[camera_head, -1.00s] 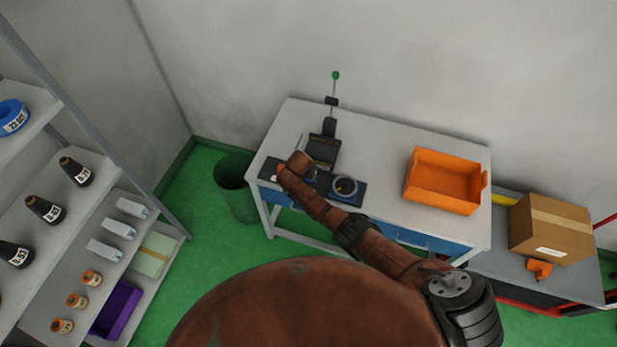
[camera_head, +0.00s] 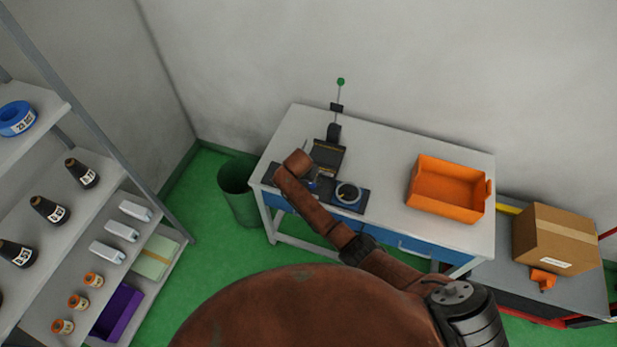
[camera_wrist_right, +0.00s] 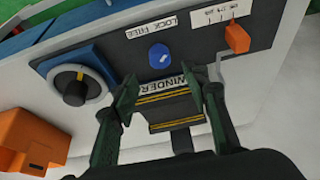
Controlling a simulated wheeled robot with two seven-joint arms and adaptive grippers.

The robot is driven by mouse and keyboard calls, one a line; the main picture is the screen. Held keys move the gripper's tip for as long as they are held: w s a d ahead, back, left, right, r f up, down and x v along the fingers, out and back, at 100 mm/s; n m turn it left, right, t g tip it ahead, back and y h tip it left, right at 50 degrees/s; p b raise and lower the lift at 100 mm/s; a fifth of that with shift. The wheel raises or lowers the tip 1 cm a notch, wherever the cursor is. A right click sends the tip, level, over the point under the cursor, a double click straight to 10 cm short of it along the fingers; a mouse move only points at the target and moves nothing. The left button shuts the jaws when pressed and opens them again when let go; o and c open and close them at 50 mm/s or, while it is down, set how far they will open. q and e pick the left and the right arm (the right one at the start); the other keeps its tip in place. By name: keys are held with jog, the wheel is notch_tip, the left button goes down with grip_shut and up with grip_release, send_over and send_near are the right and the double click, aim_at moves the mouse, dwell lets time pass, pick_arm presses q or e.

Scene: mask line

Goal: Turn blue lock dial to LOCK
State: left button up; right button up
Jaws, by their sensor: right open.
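The small blue lock dial (camera_wrist_right: 160,57) sits on a dark panel (camera_wrist_right: 200,48), beside a white label reading LOCK FREE (camera_wrist_right: 181,25). Which word it points at is too small to tell. My right gripper (camera_wrist_right: 165,82) is open and empty. In the right wrist view its two green-grey fingers stand apart in front of the dial, one on each side of the WINDER label, and do not close on the dial. In the head view my right arm reaches over the panel (camera_head: 361,203) on the workbench, and the gripper is hidden. My left gripper is not in view.
An orange slider (camera_wrist_right: 237,38) and a round black knob with a yellow mark (camera_wrist_right: 75,87) flank the dial. The workbench (camera_head: 390,155) also bears an orange bin (camera_head: 447,190) and a dark stand with a green-tipped rod (camera_head: 340,82). Shelves stand at left.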

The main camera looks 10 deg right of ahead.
jog(key=v, duration=0.3)
jog(key=shift+s+r, duration=0.2)
jog(key=shift+r, duration=0.15)
